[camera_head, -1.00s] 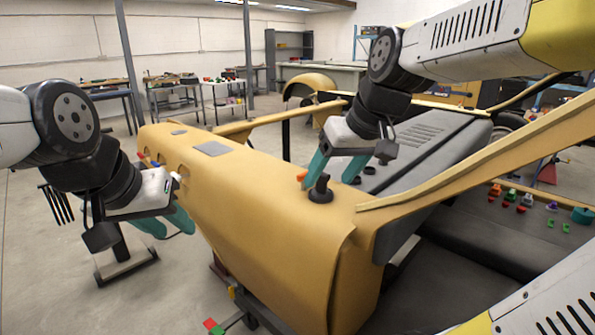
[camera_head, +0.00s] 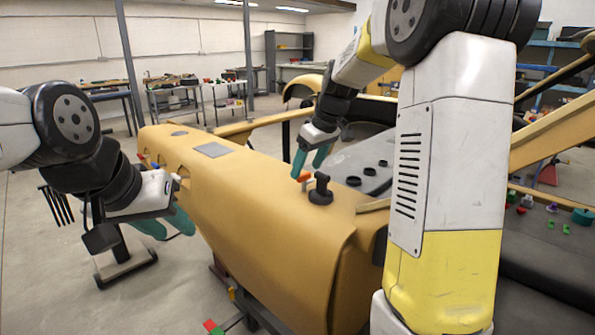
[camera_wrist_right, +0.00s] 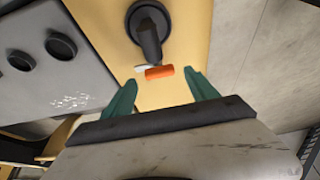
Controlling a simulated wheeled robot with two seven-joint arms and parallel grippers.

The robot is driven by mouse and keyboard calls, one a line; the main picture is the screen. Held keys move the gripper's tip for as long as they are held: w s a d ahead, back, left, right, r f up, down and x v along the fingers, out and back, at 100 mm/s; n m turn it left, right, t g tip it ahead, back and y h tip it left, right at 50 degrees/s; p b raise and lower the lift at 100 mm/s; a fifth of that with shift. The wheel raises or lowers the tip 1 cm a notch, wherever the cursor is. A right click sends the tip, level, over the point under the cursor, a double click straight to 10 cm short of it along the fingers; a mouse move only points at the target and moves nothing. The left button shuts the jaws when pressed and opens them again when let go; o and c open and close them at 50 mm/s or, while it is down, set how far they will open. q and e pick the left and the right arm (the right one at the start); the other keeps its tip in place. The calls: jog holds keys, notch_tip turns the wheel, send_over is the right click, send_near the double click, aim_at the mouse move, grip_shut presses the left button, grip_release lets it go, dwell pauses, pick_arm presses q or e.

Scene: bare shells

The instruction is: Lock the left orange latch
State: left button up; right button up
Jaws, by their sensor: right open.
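An orange latch (camera_head: 303,177) sits on the yellow body shell (camera_head: 260,210), beside a black knob (camera_head: 320,190). My right gripper (camera_head: 308,162) is open just behind and above this latch. In the right wrist view, the orange latch (camera_wrist_right: 160,72), with a small white piece at its end, lies between and just beyond the open teal fingertips (camera_wrist_right: 162,85). The black knob (camera_wrist_right: 148,28) stands beyond it. Another small orange piece (camera_head: 141,157) shows at the shell's far left end. My left gripper (camera_head: 170,226) hangs left of the shell, its fingers apart and empty.
A grey panel with round black caps (camera_head: 370,172) lies behind the shell. Small coloured parts (camera_head: 545,218) rest on a dark surface at right. A small stand (camera_head: 125,265) is on the floor at left. Benches line the back.

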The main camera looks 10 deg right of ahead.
aim_at(306, 181)
jog(key=shift+x, duration=1.15)
jog(key=shift+c, duration=0.5)
jog(key=c, duration=1.3)
jog(key=shift+o, duration=0.2)
